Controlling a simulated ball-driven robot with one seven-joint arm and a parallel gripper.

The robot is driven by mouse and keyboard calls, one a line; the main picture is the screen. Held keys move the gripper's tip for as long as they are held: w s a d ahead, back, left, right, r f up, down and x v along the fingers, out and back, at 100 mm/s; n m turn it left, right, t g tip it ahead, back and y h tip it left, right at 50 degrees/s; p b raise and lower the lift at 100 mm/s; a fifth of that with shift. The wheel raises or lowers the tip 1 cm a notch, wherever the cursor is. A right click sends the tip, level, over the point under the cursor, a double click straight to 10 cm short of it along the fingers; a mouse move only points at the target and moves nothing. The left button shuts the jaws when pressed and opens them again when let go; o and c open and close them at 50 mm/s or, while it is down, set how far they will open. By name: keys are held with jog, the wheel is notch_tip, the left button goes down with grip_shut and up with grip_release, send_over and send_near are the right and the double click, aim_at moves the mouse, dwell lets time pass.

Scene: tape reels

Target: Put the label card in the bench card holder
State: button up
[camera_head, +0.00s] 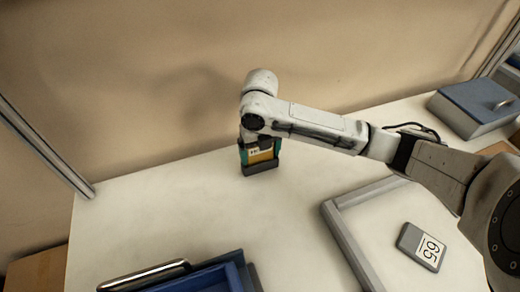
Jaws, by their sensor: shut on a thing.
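The label card (262,156) is a small orange and teal piece with a white marked patch, upright at the back of the bench. My gripper (261,146) is above it, pointing down and shut on its upper part. The dark bench card holder (260,169) is directly below, around the card's lower edge. The card appears to stand in the holder's slot, but its bottom edge is hidden, so I cannot tell how deep it sits.
A grey block marked 65 (422,247) lies inside a grey raised frame (346,241) at the front right. A blue drawer (205,280) with a metal handle (145,275) is at the front left. A blue-lidded box (474,107) stands at the back right.

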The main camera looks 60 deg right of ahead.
jog(key=shift+f, duration=0.2)
jog(key=o, duration=0.8)
jog(key=shift+c, duration=0.2)
jog(key=shift+r, duration=0.15)
notch_tip(320, 180, up, 12)
jog(key=shift+r+b, duration=0.1)
jog(key=shift+b, duration=0.4)
